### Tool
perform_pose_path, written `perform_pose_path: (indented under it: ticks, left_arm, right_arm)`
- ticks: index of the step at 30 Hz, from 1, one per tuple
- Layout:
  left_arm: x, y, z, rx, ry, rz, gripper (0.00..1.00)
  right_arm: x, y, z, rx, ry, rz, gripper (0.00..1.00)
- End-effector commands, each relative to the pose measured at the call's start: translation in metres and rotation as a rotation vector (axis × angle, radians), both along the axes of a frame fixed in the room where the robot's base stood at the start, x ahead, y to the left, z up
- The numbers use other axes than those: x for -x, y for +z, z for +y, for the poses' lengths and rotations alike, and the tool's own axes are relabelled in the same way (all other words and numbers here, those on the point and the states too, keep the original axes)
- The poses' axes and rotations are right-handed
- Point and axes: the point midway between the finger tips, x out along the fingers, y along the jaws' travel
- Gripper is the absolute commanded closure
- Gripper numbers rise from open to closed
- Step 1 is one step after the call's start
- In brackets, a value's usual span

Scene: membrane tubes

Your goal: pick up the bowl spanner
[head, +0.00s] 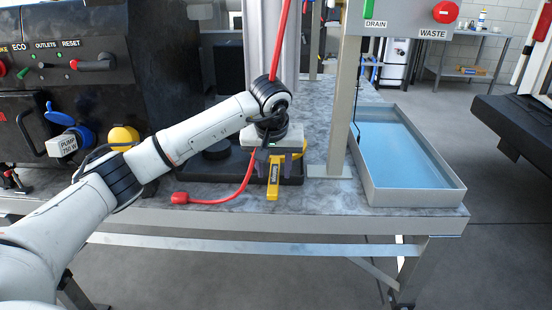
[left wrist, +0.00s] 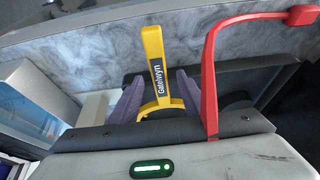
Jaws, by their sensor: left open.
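The bowl spanner (head: 273,184) is a yellow tool with a dark label. It lies at the front edge of a black tray (head: 222,171), its handle reaching over the grey tabletop. In the left wrist view the spanner (left wrist: 154,62) shows its straight handle and a curved yellow end, partly hidden by my gripper. My left gripper (head: 275,166) is above the tray, over the spanner. Its two fingers (left wrist: 159,88) are open, one on each side of the spanner, with gaps visible. Contact cannot be told. My right gripper is out of view.
A red hose (head: 242,182) hangs down beside my left gripper and ends in a red handle (head: 180,198) on the tabletop. A metal post (head: 345,110) and a blue-floored waste basin (head: 462,190) stand to the right. A black control panel (head: 100,50) is at left.

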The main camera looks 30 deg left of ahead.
Motion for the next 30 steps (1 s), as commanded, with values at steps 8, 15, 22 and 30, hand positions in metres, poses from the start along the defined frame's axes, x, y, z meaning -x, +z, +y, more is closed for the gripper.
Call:
perform_pose_path:
  ticks: [8, 15, 22, 30]
  left_arm:
    - [-0.0036, -0.0094, 0.0018, 0.000, -0.001, -0.001, 0.58]
    - [-0.0035, -0.0091, 0.0017, 0.000, -0.001, -0.001, 0.86]
    - [-0.0035, -0.0089, 0.0018, 0.000, 0.000, -0.001, 1.00]
    - [-0.0039, -0.0075, 0.0019, 0.000, -0.001, -0.004, 1.00]
  right_arm:
    - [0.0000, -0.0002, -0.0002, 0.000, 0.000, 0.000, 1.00]
    - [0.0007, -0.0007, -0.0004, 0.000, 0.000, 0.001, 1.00]
    - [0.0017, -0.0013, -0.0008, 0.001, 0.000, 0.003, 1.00]
    - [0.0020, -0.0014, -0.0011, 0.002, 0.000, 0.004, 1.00]
